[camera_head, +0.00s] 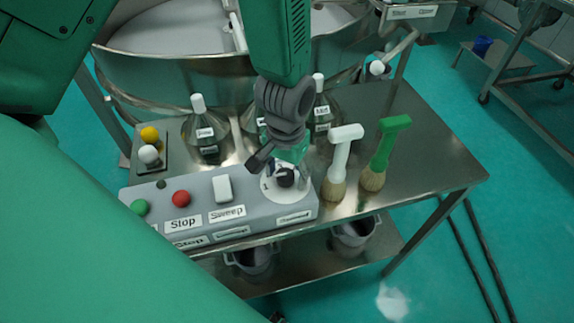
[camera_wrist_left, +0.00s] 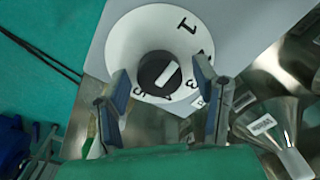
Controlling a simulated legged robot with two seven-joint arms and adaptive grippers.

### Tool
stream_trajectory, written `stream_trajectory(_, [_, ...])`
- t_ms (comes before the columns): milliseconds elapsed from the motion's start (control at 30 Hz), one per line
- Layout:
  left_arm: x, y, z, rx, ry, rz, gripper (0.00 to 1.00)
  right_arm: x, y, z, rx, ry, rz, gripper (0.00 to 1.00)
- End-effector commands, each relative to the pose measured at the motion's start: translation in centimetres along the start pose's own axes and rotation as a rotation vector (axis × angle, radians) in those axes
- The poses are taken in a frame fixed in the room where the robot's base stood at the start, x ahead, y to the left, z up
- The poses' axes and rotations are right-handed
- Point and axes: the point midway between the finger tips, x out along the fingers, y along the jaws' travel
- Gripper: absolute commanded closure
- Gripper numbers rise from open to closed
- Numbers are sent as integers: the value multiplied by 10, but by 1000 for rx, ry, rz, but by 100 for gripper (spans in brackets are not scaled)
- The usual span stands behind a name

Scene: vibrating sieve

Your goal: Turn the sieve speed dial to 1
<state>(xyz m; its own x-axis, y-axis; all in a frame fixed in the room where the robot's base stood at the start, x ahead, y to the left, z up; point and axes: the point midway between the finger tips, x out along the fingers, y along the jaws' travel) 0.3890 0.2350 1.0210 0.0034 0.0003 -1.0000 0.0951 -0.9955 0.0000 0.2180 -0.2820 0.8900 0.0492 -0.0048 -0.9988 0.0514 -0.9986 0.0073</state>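The sieve speed dial is a white disc (camera_wrist_left: 120,45) with black numbers and a round black knob (camera_wrist_left: 158,72). A "1" shows at the upper right, and a "5" at the lower left. The knob's white mark runs diagonally from lower left to upper right. In the head view the knob (camera_head: 286,176) sits at the right end of the grey control box (camera_head: 262,214). My left gripper (camera_wrist_left: 162,74) is open, its two fingertips on either side of the knob with visible gaps. In the head view the left gripper (camera_head: 276,160) partly covers the dial. My right gripper is not in view.
The box also has green (camera_head: 140,207) and red (camera_head: 181,198) buttons and a white switch (camera_head: 222,188). White-handled (camera_head: 343,150) and green-handled (camera_head: 385,150) brushes stand right of the dial. Labelled bottles (camera_head: 205,135) stand behind. The steel table (camera_head: 435,160) is clear at right.

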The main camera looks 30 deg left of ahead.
Motion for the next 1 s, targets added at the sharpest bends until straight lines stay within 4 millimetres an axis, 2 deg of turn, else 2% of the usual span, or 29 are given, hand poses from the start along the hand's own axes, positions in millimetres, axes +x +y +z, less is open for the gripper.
stream_trajectory(167, [-1, 0, 1, 1, -2, 0, 45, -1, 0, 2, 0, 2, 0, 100])
stream_trajectory(267, [-9, 0, 0, 1, 1, 0, 45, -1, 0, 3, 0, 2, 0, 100])
stream_trajectory(700, [-95, 0, -2, 2, 1, 0, 45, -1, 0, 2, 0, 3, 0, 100])
stream_trajectory(833, [-110, 1, -2, 1, -1, 0, 45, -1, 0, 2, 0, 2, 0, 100])
stream_trajectory(1000, [-118, 1, -2, 1, -3, 0, 45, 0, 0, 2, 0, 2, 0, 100])
